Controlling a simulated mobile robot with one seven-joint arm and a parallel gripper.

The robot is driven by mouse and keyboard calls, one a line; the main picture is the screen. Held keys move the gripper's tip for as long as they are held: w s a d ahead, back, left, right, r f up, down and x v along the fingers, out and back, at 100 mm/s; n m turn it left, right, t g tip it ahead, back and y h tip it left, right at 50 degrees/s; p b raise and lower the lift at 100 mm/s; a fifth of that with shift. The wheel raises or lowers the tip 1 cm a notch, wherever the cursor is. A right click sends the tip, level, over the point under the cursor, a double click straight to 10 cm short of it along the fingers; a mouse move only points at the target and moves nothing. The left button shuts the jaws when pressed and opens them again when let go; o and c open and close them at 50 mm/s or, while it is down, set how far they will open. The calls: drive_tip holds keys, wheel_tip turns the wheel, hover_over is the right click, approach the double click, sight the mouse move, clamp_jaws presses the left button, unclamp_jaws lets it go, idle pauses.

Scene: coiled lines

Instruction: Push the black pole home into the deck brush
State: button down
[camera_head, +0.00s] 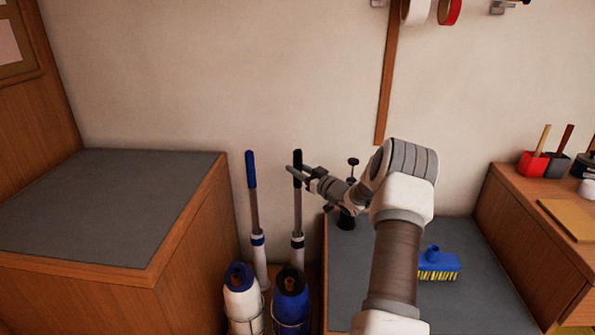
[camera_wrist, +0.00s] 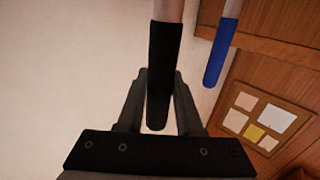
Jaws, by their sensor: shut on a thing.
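The wrist view shows that black grip (camera_wrist: 164,62) between my two fingers (camera_wrist: 160,88). The deck brush (camera_head: 438,264) is blue with a socket on top and yellow bristles below. It rests on the grey bench top at the right, well apart from the pole. My arm partly covers the bench between them.
A blue-gripped pole (camera_head: 252,185) stands just left of the black one, also in the wrist view (camera_wrist: 220,52). White (camera_head: 243,303) and blue (camera_head: 291,303) bottles stand in front. The left cabinet top (camera_head: 100,205) is clear.

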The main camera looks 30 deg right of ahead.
wheel_tip(320, 180, up, 31)
drive_tip(key=p, duration=1.9)
drive_tip(key=shift+s, duration=0.1)
